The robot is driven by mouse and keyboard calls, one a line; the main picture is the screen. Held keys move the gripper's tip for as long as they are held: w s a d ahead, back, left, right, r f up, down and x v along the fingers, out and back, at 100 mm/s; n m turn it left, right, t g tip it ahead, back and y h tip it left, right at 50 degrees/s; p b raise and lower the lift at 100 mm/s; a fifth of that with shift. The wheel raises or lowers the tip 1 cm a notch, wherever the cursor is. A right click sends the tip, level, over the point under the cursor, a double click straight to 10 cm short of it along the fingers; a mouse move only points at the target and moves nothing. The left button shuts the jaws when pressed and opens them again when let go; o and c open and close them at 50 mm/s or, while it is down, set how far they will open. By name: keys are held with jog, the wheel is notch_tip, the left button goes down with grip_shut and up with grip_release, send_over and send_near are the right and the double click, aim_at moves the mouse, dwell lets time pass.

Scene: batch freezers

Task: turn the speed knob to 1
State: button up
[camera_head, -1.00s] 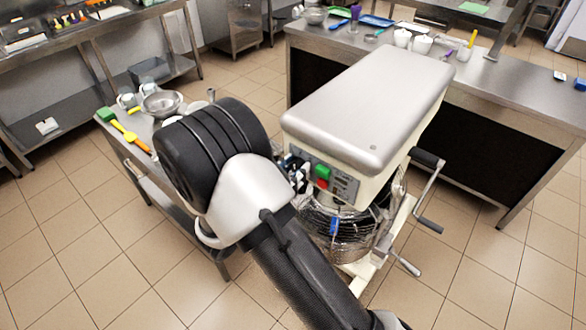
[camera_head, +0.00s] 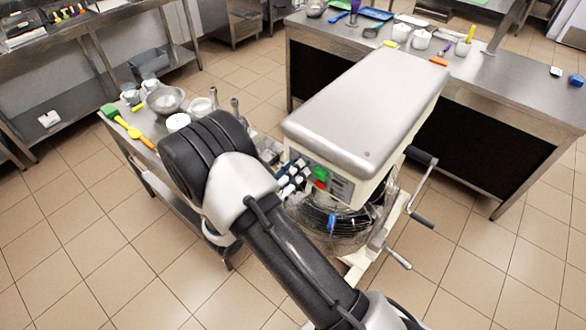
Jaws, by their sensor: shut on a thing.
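The mixer (camera_head: 365,105) is a cream machine with a grey top cover, standing in the middle of the view. Its control panel (camera_head: 343,189) faces the front left, with a green button (camera_head: 321,174) and a red button (camera_head: 320,185). My gripper (camera_head: 294,174) is at the left end of this panel, beside the buttons, and is shut on the speed knob. The knob itself is hidden behind the fingers, so its setting cannot be read. My black and silver wrist covers the area to the left of the panel.
A wire guard and bowl (camera_head: 330,215) sit below the panel, and crank handles (camera_head: 422,190) stick out at the mixer's right. A steel side table (camera_head: 150,165) with bowls and utensils stands close behind my wrist. A counter (camera_head: 480,95) stands behind the mixer. The tiled floor is open in front.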

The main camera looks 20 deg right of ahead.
jog(key=shift+n, duration=0.3)
jog(key=o, duration=0.9)
jog(key=shift+a, duration=0.1)
jog(key=v, duration=1.2)
